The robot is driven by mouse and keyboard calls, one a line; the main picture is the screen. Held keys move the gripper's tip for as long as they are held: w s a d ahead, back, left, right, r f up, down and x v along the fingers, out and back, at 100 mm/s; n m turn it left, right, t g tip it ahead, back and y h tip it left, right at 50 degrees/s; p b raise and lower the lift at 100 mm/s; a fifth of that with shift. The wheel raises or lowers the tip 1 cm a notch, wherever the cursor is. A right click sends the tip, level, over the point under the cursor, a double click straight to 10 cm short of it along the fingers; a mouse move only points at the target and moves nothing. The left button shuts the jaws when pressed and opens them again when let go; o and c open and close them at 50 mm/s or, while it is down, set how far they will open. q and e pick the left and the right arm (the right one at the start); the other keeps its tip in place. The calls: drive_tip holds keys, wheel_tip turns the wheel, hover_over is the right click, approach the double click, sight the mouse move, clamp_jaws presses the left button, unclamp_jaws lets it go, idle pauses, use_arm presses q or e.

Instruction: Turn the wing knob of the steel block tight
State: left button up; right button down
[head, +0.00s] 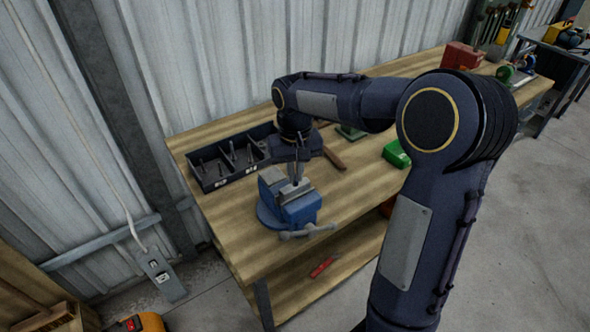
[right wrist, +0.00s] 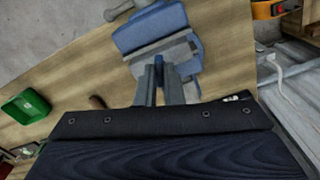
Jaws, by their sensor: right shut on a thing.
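A blue bench vise (head: 297,212) stands on the wooden workbench (head: 225,240), and also shows in the right wrist view (right wrist: 150,32). Light grey steel, which looks like the steel block (head: 300,192), is at its jaws; block and jaws are hard to tell apart. My right gripper (head: 296,180) points down at the top of the vise. In the right wrist view its fingers (right wrist: 160,72) are shut on a small dark blue piece, seemingly the wing knob (right wrist: 159,59). The fingers cover most of the knob, so its angle cannot be told. My left gripper is not in view.
A dark divided bin (head: 212,178) with small parts stands left of the vise. A green box (head: 396,153) is to the right, and a red box (head: 463,56) is farther back. The vise handle (head: 308,231) sticks out in front. A corrugated wall is behind.

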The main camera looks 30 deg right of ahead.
drive_tip(key=shift+m, duration=1)
drive_tip(key=c, duration=1.5)
unclamp_jaws()
drive_tip(key=shift+c, duration=0.2)
wheel_tip(320, 180, up, 8)
drive_tip(key=shift+f, duration=0.1)
drive_tip(key=shift+s, duration=0.1)
